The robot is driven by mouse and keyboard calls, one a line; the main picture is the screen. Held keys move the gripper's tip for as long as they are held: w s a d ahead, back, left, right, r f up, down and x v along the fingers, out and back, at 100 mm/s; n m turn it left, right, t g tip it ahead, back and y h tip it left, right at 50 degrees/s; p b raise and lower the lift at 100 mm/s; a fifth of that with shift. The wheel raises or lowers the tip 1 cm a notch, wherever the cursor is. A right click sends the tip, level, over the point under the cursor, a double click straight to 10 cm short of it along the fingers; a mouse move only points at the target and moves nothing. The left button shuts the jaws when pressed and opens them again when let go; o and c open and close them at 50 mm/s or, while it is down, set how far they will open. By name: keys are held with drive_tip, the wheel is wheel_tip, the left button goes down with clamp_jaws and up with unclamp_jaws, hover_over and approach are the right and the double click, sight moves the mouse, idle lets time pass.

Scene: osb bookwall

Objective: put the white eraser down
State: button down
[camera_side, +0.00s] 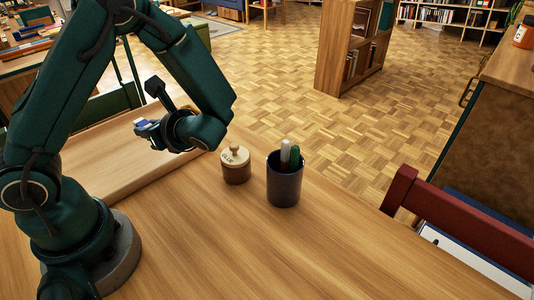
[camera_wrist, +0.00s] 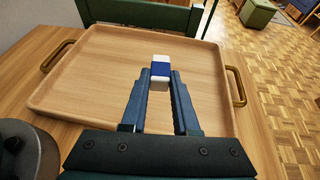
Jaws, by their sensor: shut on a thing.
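The white eraser (camera_wrist: 160,72) has a blue sleeve around its middle. My gripper (camera_wrist: 161,78) is shut on it, one finger on each side. In the wrist view the eraser appears over the wooden tray (camera_wrist: 100,75); how high above the tray floor it is, I cannot tell from that view. In the side view my gripper (camera_side: 146,124) holds the eraser above the tray (camera_side: 88,160), and the eraser shows only as a small white and blue patch. Part of the tray is hidden behind my arm in the side view.
A lidded jar (camera_side: 235,165) and a dark cup (camera_side: 285,184) with pens stand on the table right of the tray. The tray has brass handles (camera_wrist: 236,87) at its sides. A red chair (camera_side: 460,215) is at the table's right edge. The tray's floor looks empty.

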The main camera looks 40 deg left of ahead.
sight(166, 152)
drive_tip(key=shift+m+t, duration=0.7)
drive_tip(key=shift+t, duration=0.1)
drive_tip(key=shift+w+f, duration=0.3)
drive_tip(key=shift+f, duration=0.95)
drive_tip(key=shift+w+f, duration=0.25)
drive_tip(key=shift+f, duration=1)
drive_tip(key=shift+w+f, duration=0.3)
drive_tip(key=shift+f, duration=0.95)
drive_tip(key=c, duration=0.7)
unclamp_jaws()
drive_tip(key=shift+f, duration=0.1)
drive_tip(key=shift+o, duration=0.2)
